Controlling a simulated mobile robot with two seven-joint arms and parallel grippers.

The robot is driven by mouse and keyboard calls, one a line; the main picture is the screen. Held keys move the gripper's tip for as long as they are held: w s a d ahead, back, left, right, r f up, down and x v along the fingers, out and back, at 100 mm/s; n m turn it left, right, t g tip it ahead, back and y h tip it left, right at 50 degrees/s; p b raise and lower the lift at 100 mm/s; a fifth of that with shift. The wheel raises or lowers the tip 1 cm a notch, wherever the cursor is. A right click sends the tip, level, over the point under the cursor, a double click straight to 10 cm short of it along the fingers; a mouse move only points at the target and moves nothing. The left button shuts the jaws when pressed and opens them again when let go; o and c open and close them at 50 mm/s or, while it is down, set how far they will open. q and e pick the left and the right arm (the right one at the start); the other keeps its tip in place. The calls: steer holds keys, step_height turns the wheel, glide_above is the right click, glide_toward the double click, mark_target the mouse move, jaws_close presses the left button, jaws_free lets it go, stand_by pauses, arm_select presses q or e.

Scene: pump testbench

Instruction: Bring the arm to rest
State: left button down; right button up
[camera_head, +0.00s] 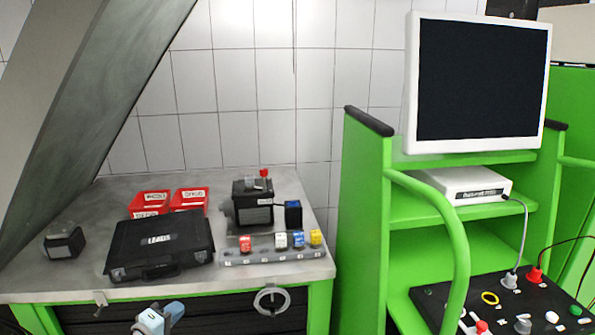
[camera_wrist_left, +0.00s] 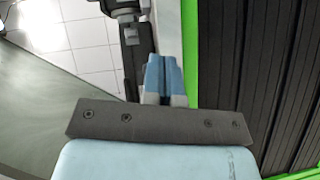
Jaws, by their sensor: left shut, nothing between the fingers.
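My left gripper (camera_head: 160,317) shows at the bottom edge of the head view, in front of the workbench drawers and below the tabletop's front edge. Its light-blue fingers are together with nothing between them. In the left wrist view the fingers (camera_wrist_left: 165,76) also lie side by side, with the dark drawer fronts to their right. The rest of the left arm is cut off by the head view's lower edge. My right gripper is in neither view.
The workbench (camera_head: 285,191) carries a black LEADS case (camera_head: 160,240), red bins (camera_head: 189,198), a pump (camera_head: 253,203) and a row of coloured connectors (camera_head: 280,255). A grey round holder (camera_head: 272,300) hangs at its front. A green cart (camera_head: 365,220) with a monitor (camera_head: 478,85) stands right.

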arm_select(q)
steer(key=s+d+f+m+g+y+p, duration=0.1)
steer(key=s+d+m+p, duration=0.2)
steer(key=s, duration=0.8)
steer(key=s+d+m+g+y+p, duration=0.1)
steer(key=s+d+m+g+p, duration=0.1)
steer(key=s+d+m, duration=0.4)
steer(key=s+d+f+m+g+p, duration=0.1)
steer(key=s+d+m+p, duration=0.3)
steer(key=s, duration=1.2)
steer(key=shift+s+d+f+m+y, duration=0.2)
steer(key=shift+d+f+m+y, duration=0.2)
steer(key=shift+d+m, duration=0.5)
steer(key=shift+d, duration=0.2)
